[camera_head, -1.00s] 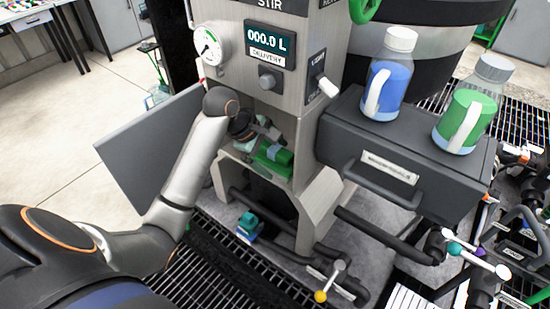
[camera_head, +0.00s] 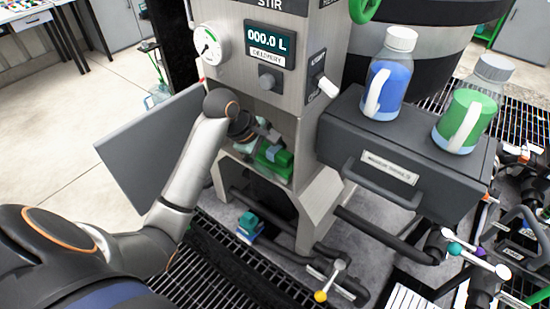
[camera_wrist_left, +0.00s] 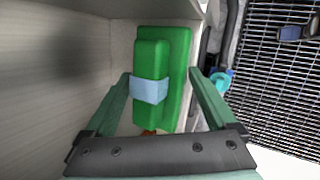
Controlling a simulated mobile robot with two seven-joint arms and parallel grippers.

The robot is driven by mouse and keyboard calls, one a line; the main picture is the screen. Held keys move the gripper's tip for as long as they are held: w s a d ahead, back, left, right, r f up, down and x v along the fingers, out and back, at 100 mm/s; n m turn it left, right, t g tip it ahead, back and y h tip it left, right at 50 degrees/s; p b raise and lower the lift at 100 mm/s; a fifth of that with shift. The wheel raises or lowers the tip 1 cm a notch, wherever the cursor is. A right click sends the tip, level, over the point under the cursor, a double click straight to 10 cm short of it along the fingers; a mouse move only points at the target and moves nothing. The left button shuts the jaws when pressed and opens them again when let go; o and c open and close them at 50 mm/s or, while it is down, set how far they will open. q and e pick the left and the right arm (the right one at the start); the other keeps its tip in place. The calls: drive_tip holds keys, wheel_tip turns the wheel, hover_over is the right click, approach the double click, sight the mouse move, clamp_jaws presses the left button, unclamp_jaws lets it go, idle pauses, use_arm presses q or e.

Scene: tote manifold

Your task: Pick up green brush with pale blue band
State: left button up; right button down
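The green brush (camera_wrist_left: 178,60) with its pale blue band (camera_wrist_left: 149,90) lies in a light-coloured recess of the machine in the left wrist view. In the head view the brush (camera_head: 275,160) shows in the opening under the display, partly covered by my left gripper. My left gripper (camera_wrist_left: 168,85) is open, with one finger on each side of the brush's near end. I cannot tell whether the fingers touch it. In the head view my left gripper (camera_head: 262,138) reaches into the opening. My right gripper is not in view.
The recess wall (camera_wrist_left: 60,80) stands close to the left finger. An open grey door (camera_head: 140,150) is left of my arm. A grey drawer box (camera_head: 335,135) with a blue-labelled bottle (camera_head: 392,88) and a green-labelled bottle (camera_head: 470,118) is to the right. Floor grating (camera_wrist_left: 270,100) lies beyond the recess.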

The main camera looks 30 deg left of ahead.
sight(277, 150)
use_arm(q)
drive_tip(key=c, duration=0.9)
drive_tip(key=shift+r, duration=0.4)
clamp_jaws()
wheel_tip(277, 150, up, 4)
drive_tip(key=shift+s+f, duration=0.1)
drive_tip(key=shift+f, duration=0.15)
drive_tip(key=s+a, duration=0.1)
drive_tip(key=s, duration=1.6)
drive_tip(key=shift+s+a+f, duration=0.15)
drive_tip(key=shift+s+a, duration=0.05)
drive_tip(key=shift+s, duration=0.15)
drive_tip(key=o, duration=0.9)
unclamp_jaws()
drive_tip(key=c, duration=0.8)
